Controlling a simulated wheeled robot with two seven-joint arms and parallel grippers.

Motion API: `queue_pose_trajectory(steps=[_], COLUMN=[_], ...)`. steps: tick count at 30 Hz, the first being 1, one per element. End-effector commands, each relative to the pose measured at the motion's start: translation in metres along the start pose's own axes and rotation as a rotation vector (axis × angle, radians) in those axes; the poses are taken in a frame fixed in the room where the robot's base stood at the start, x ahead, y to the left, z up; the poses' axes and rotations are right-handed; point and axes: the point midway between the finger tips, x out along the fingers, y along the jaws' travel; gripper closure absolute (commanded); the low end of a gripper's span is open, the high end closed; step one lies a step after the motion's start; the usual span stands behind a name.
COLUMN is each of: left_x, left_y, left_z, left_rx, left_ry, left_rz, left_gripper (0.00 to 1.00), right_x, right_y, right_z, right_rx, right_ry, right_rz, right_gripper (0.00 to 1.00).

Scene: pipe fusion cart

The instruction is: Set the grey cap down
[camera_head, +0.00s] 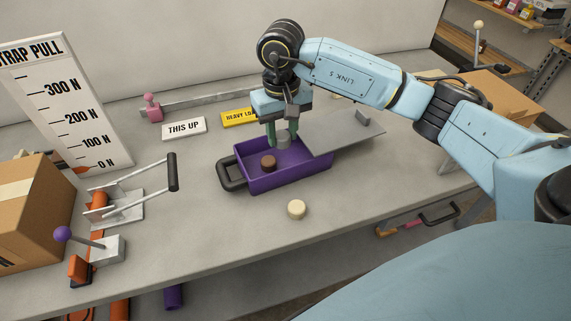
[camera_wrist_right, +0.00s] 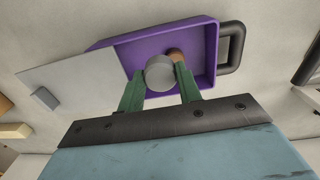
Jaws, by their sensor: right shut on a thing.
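The grey cap (camera_wrist_right: 160,73) is between the green fingers of my right gripper (camera_wrist_right: 160,88), which is shut on it. In the head view the grey cap (camera_head: 283,140) shows at the tips of my right gripper (camera_head: 283,132), over the purple tray (camera_head: 290,180). I cannot tell whether the cap touches the tray floor. A brown cap (camera_head: 268,162) lies in the tray, to the left of the grey cap. The tray has a black handle at its left end, and a grey sliding lid (camera_head: 350,132) covers or overhangs its right part. My left gripper is not in view.
A cream cap (camera_head: 296,209) lies on the bench in front of the tray. A lever clamp (camera_head: 130,195), a purple-knobbed lever (camera_head: 90,245) and a cardboard box (camera_head: 35,210) stand at the left. Small signs (camera_head: 184,128) stand behind the tray. The bench front is mostly clear.

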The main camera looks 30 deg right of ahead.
Motion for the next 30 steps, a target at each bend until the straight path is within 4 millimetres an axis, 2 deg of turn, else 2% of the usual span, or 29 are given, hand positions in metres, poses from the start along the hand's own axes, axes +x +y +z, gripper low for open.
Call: queue_pose_trajectory(steps=[9, 16, 21, 30], left_x=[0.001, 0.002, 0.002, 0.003], left_y=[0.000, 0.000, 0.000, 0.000], left_z=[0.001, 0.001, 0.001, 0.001], left_rx=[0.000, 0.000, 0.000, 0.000], left_ry=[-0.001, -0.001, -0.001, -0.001], left_rz=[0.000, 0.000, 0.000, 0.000], left_gripper=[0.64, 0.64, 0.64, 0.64], right_x=[0.054, 0.073, 0.098, 0.101], right_y=[0.006, 0.005, 0.005, 0.005], right_z=[0.000, 0.000, 0.001, 0.000], right_rx=[0.011, 0.010, 0.010, 0.009], right_ry=[-0.006, -0.005, -0.006, -0.002], right_rz=[0.002, 0.001, 0.001, 0.001], right_gripper=[0.90, 0.90, 0.90, 0.90])
